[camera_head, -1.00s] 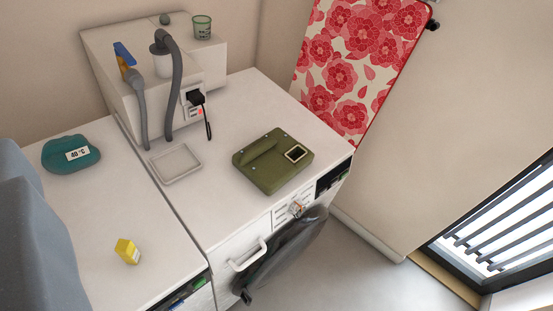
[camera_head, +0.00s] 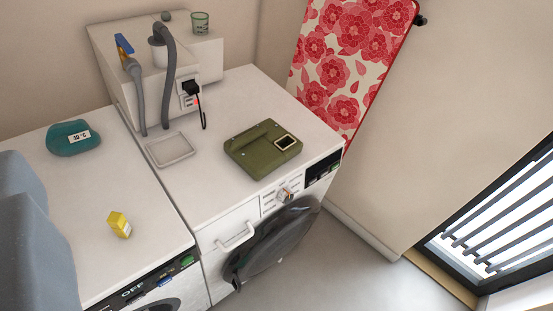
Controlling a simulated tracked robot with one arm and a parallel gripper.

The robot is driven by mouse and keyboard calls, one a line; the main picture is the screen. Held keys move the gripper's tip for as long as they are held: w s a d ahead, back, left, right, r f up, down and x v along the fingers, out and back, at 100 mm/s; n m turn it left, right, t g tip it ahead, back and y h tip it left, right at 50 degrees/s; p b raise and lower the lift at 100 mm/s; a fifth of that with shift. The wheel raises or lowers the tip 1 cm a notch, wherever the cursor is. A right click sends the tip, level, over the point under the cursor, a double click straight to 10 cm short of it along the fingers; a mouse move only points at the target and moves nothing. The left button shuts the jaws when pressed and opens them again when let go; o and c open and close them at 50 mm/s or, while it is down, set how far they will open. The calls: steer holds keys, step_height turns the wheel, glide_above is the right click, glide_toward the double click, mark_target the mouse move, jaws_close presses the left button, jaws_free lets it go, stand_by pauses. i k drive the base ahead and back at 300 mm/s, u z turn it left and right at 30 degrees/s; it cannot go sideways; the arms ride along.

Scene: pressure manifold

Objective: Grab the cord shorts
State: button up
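An olive-green, flat, folded-looking item (camera_head: 263,149) lies on top of the right-hand white machine. It has a raised flap and a dark square patch with a pale border at its right side. It may be the cord shorts, but I cannot tell for sure. Nothing touches or covers it. My gripper is not in view.
A shallow white tray (camera_head: 170,150) lies left of the green item. Behind are a white box (camera_head: 128,80) with grey hoses (camera_head: 166,100) and a black plug (camera_head: 190,88). A yellow carton (camera_head: 119,225) and teal item (camera_head: 73,139) sit left. A floral ironing board (camera_head: 345,70) leans behind.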

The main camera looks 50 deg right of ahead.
mark_target(262, 147)
steer(key=k, duration=1.05)
steer(key=z, duration=0.35)
steer(key=i, duration=0.85)
steer(key=z, duration=0.65)
steer(key=i, duration=1.35)
steer(key=z, duration=0.1)
